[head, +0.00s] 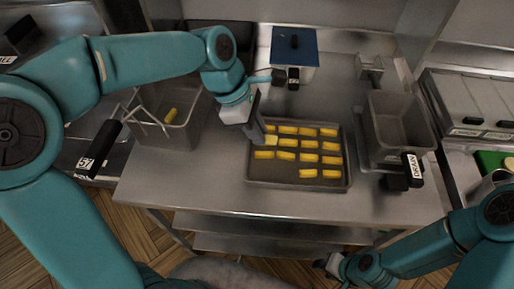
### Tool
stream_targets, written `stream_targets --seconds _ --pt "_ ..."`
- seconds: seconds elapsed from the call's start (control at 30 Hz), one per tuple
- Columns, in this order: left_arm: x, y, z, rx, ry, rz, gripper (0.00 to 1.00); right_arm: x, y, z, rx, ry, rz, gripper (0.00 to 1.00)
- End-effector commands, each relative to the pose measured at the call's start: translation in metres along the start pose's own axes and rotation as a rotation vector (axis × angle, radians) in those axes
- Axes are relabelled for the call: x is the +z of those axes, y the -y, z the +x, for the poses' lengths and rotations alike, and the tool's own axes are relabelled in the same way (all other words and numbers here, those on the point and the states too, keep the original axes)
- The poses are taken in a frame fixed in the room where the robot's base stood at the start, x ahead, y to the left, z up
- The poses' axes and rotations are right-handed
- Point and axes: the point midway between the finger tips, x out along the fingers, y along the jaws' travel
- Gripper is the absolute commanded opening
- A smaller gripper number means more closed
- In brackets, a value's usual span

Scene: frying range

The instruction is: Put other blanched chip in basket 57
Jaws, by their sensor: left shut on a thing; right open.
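A tray (268,183) on the steel table holds several yellow blanched chips (308,158) in rows. My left gripper (268,140) is over the tray's upper left and shut on a pale chip (271,140); whether the chip is clear of the tray I cannot tell. Basket 57 (181,137) stands to the left, with a black handle (103,146) marked 57 pointing down left. One chip (170,116) lies inside it. My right gripper (330,264) is low at the right, in front of the table, open and empty.
A grey basket (396,128) with a black handle labelled DRAIN (412,166) stands right of the tray. A blue-topped box (294,46) is at the back. Bare tabletop (215,180) lies between basket 57 and the tray.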

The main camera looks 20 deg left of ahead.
Motion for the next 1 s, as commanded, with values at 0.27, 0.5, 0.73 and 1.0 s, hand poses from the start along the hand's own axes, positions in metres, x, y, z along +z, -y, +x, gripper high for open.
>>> stream_targets --seconds 0.27,0.5,0.73,1.0 --pt "0.021 0.0 -0.051 0.001 0.001 0.001 0.0 0.0 0.001 -0.004 0.0 0.0 0.0 0.43" --pt "0.025 0.0 -0.06 -0.002 0.0 -0.001 0.0 0.0 0.002 -0.004 0.0 0.0 0.0 0.43" --pt "0.025 0.0 -0.059 -0.001 0.0 -0.001 0.0 0.0 0.002 -0.004 0.0 0.0 0.0 0.43" --pt "0.024 0.002 -0.059 -0.001 0.0 0.0 0.0 0.0 0.002 -0.004 0.0 0.0 0.0 0.43"
